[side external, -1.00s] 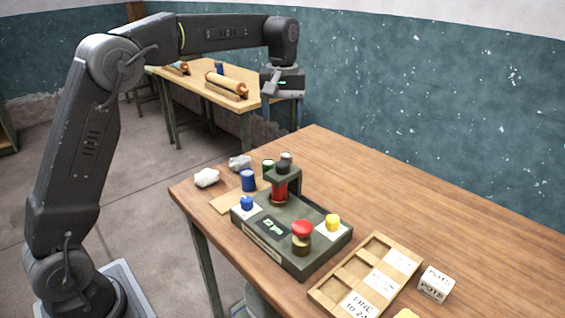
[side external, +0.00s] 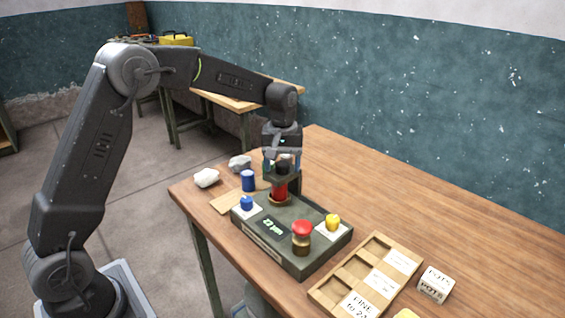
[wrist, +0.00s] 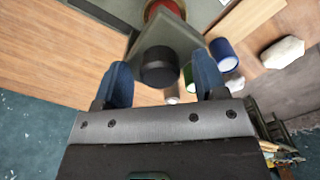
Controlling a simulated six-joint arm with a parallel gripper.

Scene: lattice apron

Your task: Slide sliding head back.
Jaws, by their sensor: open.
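The device (side external: 312,262) is a dark grey-green base on the wooden table. Its sliding head (side external: 292,181) is a dark bracket at the back, above a red cylinder (side external: 280,190). A black round knob (wrist: 157,68) tops the head. My gripper (side external: 282,167) is down at the head with its fingers pointing downward. In the wrist view my gripper (wrist: 161,64) is open, one blue finger on each side of the knob, with gaps visible. I cannot tell whether the fingers touch the head.
The base carries a red button (side external: 302,228), a blue knob (side external: 246,203), a yellow knob (side external: 333,222) and a lit display (side external: 270,228). A blue cylinder (side external: 248,180) and white lumps (side external: 206,177) stand at the left. A wooden tray (side external: 345,290) and white block (side external: 435,284) are front right.

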